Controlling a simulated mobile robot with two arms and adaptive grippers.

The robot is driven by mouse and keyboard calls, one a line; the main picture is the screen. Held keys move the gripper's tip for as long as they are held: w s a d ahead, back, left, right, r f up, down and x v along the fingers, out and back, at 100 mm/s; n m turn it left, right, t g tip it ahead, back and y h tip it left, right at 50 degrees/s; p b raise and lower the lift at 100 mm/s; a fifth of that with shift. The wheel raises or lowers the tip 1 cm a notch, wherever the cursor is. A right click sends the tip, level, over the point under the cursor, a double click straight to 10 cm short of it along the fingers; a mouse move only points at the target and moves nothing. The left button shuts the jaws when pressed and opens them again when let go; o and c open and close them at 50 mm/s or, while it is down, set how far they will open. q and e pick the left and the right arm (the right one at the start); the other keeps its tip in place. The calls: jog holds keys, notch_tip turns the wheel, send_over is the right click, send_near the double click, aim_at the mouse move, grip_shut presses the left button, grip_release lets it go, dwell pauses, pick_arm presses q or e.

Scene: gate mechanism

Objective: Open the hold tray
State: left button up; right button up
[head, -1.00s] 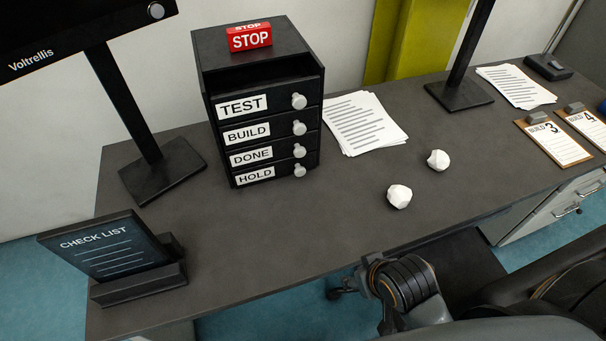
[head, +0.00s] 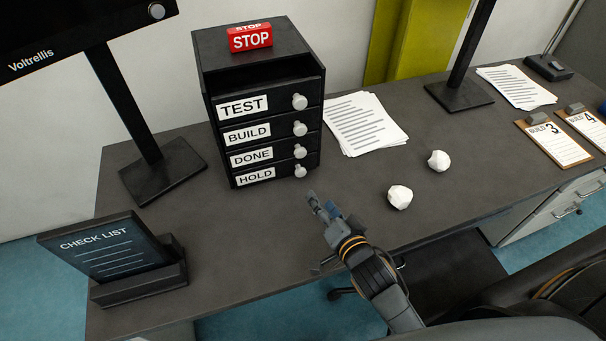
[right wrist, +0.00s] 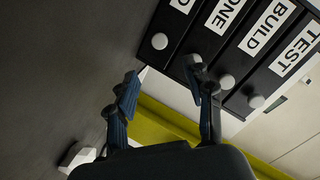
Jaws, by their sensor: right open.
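The hold tray (head: 262,175) is the lowest drawer of the black tray tower, with a white HOLD label and a round grey knob (head: 300,170) at its right. It looks shut, flush with the DONE, BUILD and TEST drawers above. My right gripper (head: 318,203) is over the desk, in front of and slightly right of the hold knob, apart from it. In the right wrist view the two fingers (right wrist: 165,90) stand apart with nothing between them, and the hold knob (right wrist: 159,41) shows beyond them. My left gripper is not in view.
A red STOP block (head: 250,37) sits on top of the tower. Two crumpled white balls (head: 399,197) and a paper stack (head: 364,122) lie to the right. A check list stand (head: 110,255) is at the front left. The desk (head: 240,235) in front of the tower is clear.

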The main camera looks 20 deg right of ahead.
aim_at(302, 173)
jog(key=x, duration=1.3)
jog(key=shift+w+a, duration=0.1)
grip_shut()
